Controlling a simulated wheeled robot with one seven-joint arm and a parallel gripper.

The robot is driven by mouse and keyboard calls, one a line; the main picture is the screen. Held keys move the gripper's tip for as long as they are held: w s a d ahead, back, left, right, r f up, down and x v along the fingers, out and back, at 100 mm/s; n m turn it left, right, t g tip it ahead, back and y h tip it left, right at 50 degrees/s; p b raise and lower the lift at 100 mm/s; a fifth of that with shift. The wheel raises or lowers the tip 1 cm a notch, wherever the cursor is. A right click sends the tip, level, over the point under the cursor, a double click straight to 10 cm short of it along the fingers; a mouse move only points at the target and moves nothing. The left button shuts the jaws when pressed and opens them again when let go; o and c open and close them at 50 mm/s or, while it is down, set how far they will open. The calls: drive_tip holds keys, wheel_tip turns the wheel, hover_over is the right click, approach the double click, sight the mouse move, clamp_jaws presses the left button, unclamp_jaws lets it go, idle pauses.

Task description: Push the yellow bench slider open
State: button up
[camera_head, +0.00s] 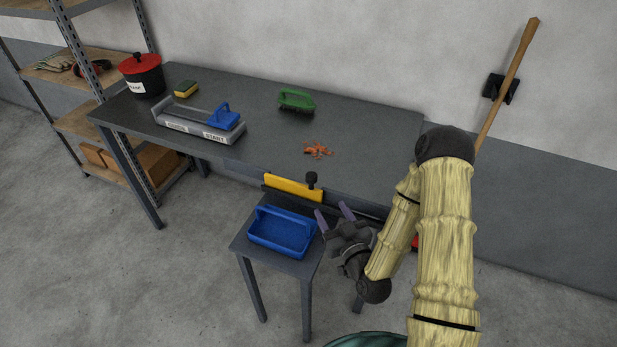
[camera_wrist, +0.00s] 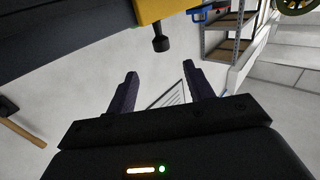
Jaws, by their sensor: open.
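The yellow bench slider (camera_head: 292,188) is a flat yellow panel on the front edge of the dark workbench (camera_head: 215,98). A black knob (camera_head: 311,179) stands out near its right end. In the wrist view the slider (camera_wrist: 160,8) is at the top, with its knob (camera_wrist: 160,43) pointing down into the picture. My gripper (camera_head: 333,215) is open and empty, in front of the bench and to the lower right of the knob. In the wrist view my gripper (camera_wrist: 158,85) has its two fingers spread, with the knob beyond them and apart from them.
A blue tray (camera_head: 281,231) stands on a small side table (camera_head: 243,240) left of my gripper. On the bench are copper scraps (camera_head: 318,150), a green brush (camera_head: 296,100), a grey track with a blue block (camera_head: 222,117), a sponge (camera_head: 186,88) and a red-lidded pot (camera_head: 142,75).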

sight(309, 174)
drive_tip(key=p+x, duration=0.2)
drive_tip(key=x, duration=1.3)
drive_tip(key=shift+w+a, duration=0.3)
drive_tip(key=shift+d, duration=0.1)
clamp_jaws()
